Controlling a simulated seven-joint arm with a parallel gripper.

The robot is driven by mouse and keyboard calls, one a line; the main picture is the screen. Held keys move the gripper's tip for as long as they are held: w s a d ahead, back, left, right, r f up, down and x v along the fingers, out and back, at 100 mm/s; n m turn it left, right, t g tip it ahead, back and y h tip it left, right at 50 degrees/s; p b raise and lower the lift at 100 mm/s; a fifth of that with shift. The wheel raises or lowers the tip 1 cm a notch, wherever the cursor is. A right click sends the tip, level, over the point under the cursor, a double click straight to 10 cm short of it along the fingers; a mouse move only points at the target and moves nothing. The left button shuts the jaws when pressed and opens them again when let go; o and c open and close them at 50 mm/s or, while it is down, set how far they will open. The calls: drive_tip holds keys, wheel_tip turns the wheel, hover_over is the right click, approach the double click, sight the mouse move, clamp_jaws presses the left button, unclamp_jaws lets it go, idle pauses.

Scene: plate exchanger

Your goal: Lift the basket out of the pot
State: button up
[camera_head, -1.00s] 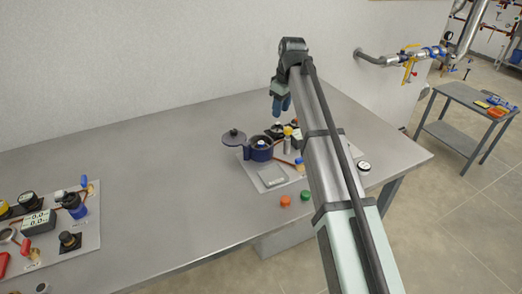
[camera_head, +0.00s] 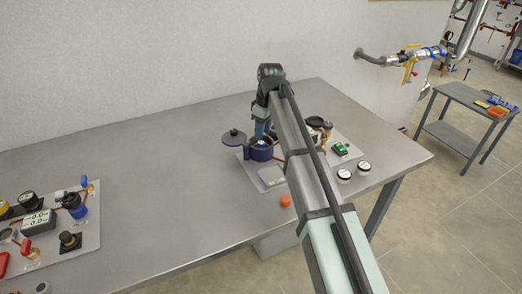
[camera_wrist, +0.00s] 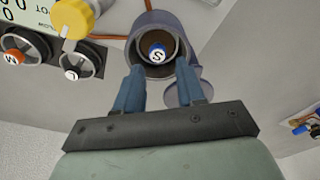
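The dark blue pot (camera_head: 262,154) stands on a board on the table, with its round lid (camera_head: 234,138) swung open to the left. In the wrist view the pot (camera_wrist: 135,63) shows its open mouth. In the head view my gripper (camera_head: 262,130) is just above the pot.
A second board (camera_head: 84,236) with instruments is at the far left. The table's middle is clear.

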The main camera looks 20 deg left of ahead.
sight(261, 142)
drive_tip(key=shift+w+a+f, duration=0.15)
drive_tip(key=shift+a+f, duration=0.05)
drive_tip(key=shift+f, duration=1.1)
drive_tip(key=shift+w+a+f, duration=0.1)
drive_tip(key=shift+a+f, duration=0.05)
drive_tip(key=shift+f, duration=1.15)
drive_tip(key=shift+c, duration=0.5)
clamp_jaws()
